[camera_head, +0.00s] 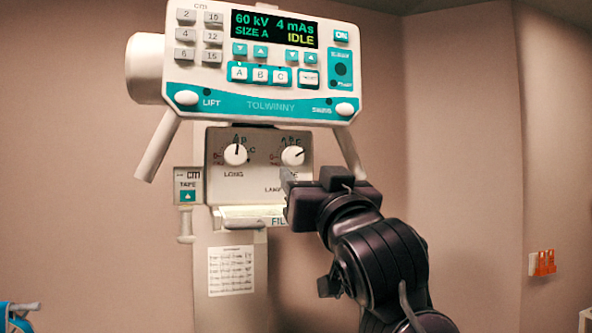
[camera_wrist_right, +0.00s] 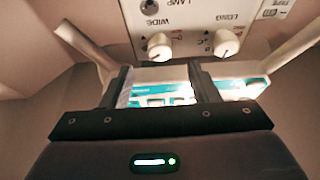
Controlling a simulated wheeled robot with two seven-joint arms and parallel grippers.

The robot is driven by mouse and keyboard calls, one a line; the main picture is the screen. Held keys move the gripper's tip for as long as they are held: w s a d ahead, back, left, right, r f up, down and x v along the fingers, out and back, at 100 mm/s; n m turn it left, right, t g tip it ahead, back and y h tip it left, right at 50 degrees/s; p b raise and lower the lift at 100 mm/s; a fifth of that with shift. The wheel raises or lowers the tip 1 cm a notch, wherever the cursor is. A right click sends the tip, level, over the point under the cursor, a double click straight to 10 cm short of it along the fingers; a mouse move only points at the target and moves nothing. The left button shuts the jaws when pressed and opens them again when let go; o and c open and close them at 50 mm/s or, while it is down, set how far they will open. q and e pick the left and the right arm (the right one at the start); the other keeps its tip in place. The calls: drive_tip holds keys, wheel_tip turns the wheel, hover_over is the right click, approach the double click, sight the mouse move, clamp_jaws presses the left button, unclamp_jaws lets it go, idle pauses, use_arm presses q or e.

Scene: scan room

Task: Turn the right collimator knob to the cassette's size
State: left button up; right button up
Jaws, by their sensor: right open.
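The right collimator knob (camera_head: 293,156) is white and round, and its pointer mark is tilted up and to the right. The left knob (camera_head: 235,154), over the word LONG, points about straight up. In the right wrist view the panel looks upside down, with the knob marked WIDE (camera_wrist_right: 159,47) and the LONG knob (camera_wrist_right: 226,43). My right gripper (camera_head: 290,181) is open and empty, just below the right knob and apart from it. Its two fingers (camera_wrist_right: 163,84) show in the wrist view with a gap between them. My left gripper is out of view. No cassette shows clearly.
The control head (camera_head: 265,105) above reads 60 kV, 4 mAs, SIZE A, IDLE. Its slanted handles (camera_head: 157,146) flank the knob panel (camera_head: 264,170). A tape box (camera_head: 188,186) is at left, and a paper chart (camera_head: 231,270) hangs below.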

sight(295, 159)
drive_tip(key=p+x, duration=0.4)
drive_tip(key=x, duration=0.3)
drive_tip(key=shift+r, duration=0.2)
drive_tip(key=shift+w+a, duration=0.1)
drive_tip(key=shift+w, duration=0.3)
drive_tip(key=c, duration=1)
